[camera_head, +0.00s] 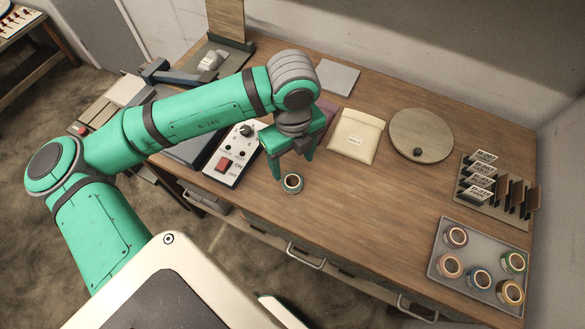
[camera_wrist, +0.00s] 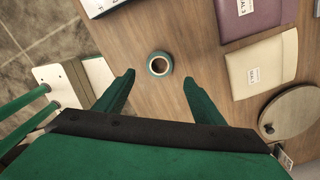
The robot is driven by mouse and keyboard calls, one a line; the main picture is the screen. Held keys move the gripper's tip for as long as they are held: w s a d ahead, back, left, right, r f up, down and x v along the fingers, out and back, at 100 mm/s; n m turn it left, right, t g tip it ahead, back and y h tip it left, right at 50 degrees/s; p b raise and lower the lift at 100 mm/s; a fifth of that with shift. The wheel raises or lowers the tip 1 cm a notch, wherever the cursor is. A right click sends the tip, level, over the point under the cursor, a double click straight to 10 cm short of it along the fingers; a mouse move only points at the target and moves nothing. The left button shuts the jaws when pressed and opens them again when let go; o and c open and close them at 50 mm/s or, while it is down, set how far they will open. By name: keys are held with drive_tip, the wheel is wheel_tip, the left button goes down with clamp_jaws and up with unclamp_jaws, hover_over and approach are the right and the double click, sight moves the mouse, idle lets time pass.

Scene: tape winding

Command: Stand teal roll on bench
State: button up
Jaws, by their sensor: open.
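The teal roll (camera_head: 292,184) is a small ring with a brown core, standing by itself on the wooden bench (camera_head: 345,205) near its front edge. In the wrist view the teal roll (camera_wrist: 159,64) lies ahead of my fingertips, about midway between them, with its open end facing up. My gripper (camera_head: 292,166) is green and its jaws point down toward the bench just behind the roll. In the wrist view my gripper (camera_wrist: 157,77) is open and empty, with a wide gap between the fingers. The fingers do not appear to touch the roll.
A control box with a red switch (camera_head: 227,165) is left of the roll. A cream pouch (camera_head: 357,137) and a round wooden disc (camera_head: 420,135) lie behind right. A grey tray (camera_head: 468,268) with several rolls and a card rack (camera_head: 500,190) stand at right. The bench middle is clear.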

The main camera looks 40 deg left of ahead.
drive_tip(key=shift+r, duration=1.45)
